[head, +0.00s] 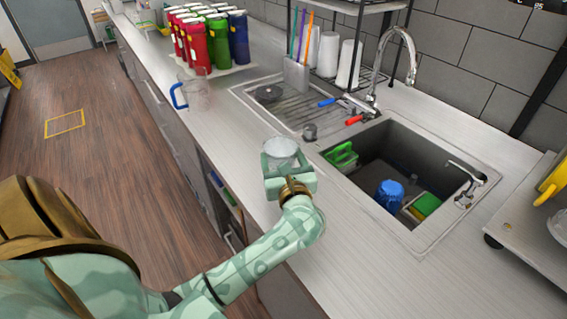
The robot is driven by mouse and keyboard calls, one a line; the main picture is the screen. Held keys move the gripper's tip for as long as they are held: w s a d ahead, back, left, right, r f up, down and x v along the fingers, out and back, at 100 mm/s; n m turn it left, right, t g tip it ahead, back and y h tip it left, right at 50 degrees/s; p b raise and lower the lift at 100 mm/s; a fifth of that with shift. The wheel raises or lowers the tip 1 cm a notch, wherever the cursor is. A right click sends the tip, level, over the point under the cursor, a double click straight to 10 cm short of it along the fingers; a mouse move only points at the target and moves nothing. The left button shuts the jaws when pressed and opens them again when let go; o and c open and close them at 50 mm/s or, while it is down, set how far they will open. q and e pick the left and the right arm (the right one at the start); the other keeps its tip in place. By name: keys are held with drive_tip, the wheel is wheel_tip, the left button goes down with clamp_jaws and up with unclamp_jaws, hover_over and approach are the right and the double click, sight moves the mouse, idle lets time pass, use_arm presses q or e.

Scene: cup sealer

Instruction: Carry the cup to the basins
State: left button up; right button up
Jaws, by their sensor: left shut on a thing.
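A clear cup (281,149) is held in my left gripper (284,163), which is shut on it. The gripper and cup are over the counter, just left of the sink basin (375,150). The cup looks upright; its lower part is hidden by the gripper. The basin is dark and holds a blue item (389,193), a green caddy (341,157) and a green and yellow sponge (425,205). My right gripper is not in view.
A chrome faucet (410,60) stands behind the basin. A clear jug with a blue handle (194,94) and several red, green and blue bottles (212,38) stand further back. The front counter (400,285) is clear.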

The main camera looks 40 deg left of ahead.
use_arm(q)
drive_tip(key=o, duration=1.3)
drive_tip(key=shift+s+d+r, duration=0.1)
drive_tip(key=shift+r, duration=0.1)
drive_tip(key=v, duration=1.2)
